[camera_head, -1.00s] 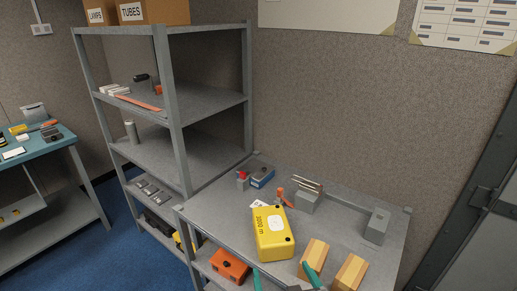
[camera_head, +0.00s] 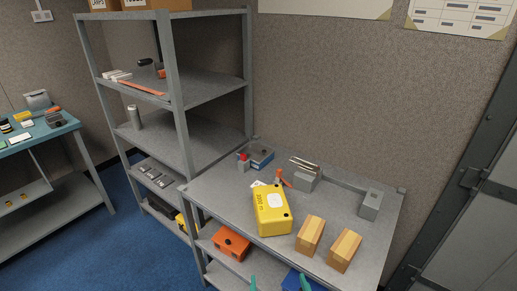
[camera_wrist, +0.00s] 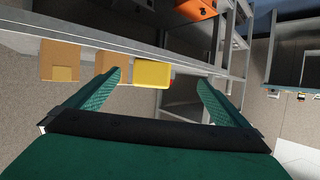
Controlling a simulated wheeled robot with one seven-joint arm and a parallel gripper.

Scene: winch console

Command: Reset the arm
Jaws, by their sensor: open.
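My gripper (camera_head: 279,284) shows only as two green fingertips at the bottom edge of the head view, in front of the bench. In the wrist view my gripper (camera_wrist: 160,78) is open, its green fingers wide apart with nothing held between them. The yellow box (camera_head: 272,212) lies on the grey bench (camera_head: 225,190); it also shows beyond the fingers in the wrist view (camera_wrist: 153,74). Two wooden blocks (camera_head: 310,236) (camera_head: 343,250) stand right of the box. My arm is otherwise out of view.
An orange box (camera_head: 231,243) sits on the shelf under the bench. A grey block with rods (camera_head: 305,178), a grey block (camera_head: 370,204) and a blue box (camera_head: 260,156) stand at the back. A tall shelf (camera_head: 175,100) rises at left. Blue floor (camera_head: 110,245) is open at left.

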